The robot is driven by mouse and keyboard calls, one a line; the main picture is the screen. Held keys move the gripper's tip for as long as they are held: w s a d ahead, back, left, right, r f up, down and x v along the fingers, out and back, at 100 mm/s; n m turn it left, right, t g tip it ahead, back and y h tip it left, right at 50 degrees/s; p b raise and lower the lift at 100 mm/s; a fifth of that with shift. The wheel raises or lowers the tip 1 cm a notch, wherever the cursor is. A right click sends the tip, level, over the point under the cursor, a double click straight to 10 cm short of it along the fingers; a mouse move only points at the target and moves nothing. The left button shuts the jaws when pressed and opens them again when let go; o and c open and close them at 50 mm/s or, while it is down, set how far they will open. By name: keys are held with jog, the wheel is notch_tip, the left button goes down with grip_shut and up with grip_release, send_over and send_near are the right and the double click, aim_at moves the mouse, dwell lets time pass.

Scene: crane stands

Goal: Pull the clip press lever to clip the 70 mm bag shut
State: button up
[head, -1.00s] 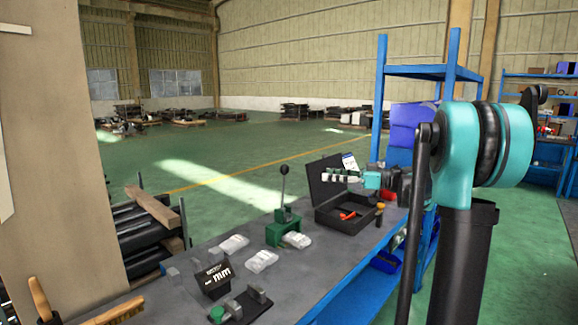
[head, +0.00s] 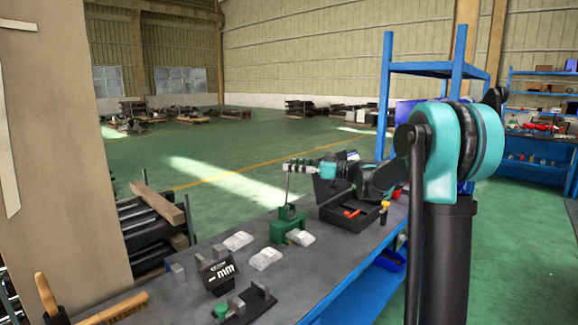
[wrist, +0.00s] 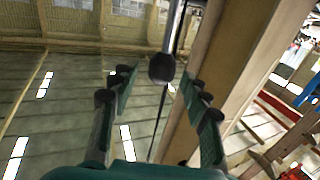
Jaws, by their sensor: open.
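The clip press (head: 288,225) is a green block with a dark base on the bench. Its thin lever (head: 288,191) stands nearly upright, its top hidden at my gripper in the head view. A clear bag (head: 300,238) lies at the press's front right side. My gripper (head: 291,167) reaches in from the right at the lever's top. In the wrist view my open gripper (wrist: 156,80) has a finger on each side of the lever's black knob (wrist: 162,68). No contact with the knob is visible.
Clear bags (head: 265,259) lie on the bench left of the press. A black sign marked "mm" (head: 219,275) stands nearer the front. A black open case (head: 349,215) sits right of the press beneath my arm. A blue rack (head: 386,95) rises behind my arm.

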jog(key=shift+x, duration=1.05)
grip_shut()
